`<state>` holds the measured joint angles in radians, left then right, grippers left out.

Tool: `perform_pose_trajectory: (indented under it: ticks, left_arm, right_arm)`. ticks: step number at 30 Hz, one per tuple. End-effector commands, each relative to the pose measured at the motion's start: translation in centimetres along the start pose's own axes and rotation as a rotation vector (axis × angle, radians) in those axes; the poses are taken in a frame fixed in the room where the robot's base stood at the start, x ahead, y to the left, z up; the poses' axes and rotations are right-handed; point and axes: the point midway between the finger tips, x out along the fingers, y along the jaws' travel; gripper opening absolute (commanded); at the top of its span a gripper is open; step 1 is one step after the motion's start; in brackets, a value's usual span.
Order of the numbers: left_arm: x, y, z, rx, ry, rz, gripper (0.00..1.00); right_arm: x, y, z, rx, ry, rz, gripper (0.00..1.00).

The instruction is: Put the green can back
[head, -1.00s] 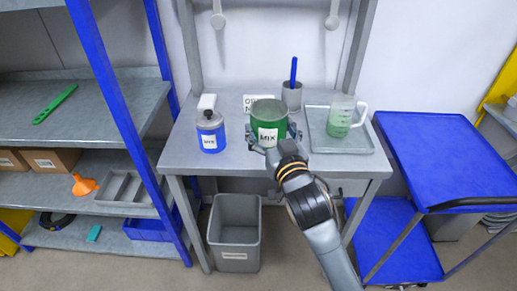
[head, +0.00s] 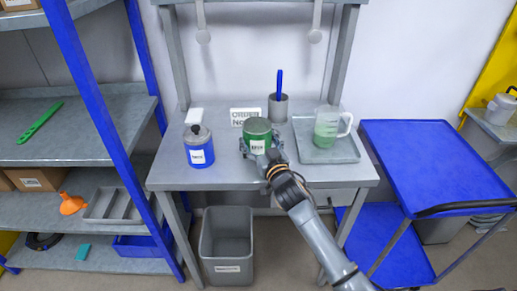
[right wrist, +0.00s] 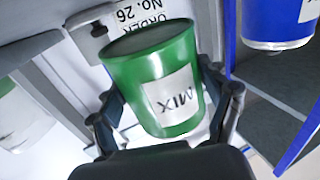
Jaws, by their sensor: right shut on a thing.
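The green can (head: 257,128), with a white MIX label, is upright over the grey workbench (head: 220,178), between the blue can and the tray. My right gripper (head: 262,153) is shut around its sides from the front. My left gripper is not in view.
A blue can (head: 199,150) stands left of the green can. An order sign (head: 243,115) and a grey cup (head: 278,110) with a blue-handled tool are behind. A tray (head: 345,152) with a green-filled jug (head: 327,128) is right. A blue cart (head: 425,160) stands beside the bench.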

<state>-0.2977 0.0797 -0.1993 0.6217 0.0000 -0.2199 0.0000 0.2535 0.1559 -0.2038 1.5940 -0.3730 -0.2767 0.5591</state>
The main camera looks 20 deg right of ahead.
Motion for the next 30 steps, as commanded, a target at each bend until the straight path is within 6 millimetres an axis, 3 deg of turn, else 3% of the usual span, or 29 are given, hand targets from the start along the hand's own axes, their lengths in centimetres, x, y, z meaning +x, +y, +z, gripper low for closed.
perform_pose_trajectory:
  ticks: [9,21,22,25,30]
  left_arm:
    - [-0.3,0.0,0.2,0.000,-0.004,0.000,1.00]
    - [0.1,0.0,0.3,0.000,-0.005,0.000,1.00]
    - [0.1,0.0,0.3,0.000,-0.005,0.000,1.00]
    - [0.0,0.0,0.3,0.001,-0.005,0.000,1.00]
    - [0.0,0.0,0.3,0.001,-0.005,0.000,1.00]
  right_arm:
    - [0.4,0.2,3.4,0.004,0.000,0.000,0.27]
    - [0.4,0.2,4.0,0.001,0.002,-0.001,0.27]
    - [0.4,0.2,4.1,0.001,-0.001,0.000,0.80]
    - [0.4,0.2,4.0,0.001,-0.001,-0.001,1.00]
    - [0.4,0.2,4.0,0.001,-0.001,0.000,1.00]
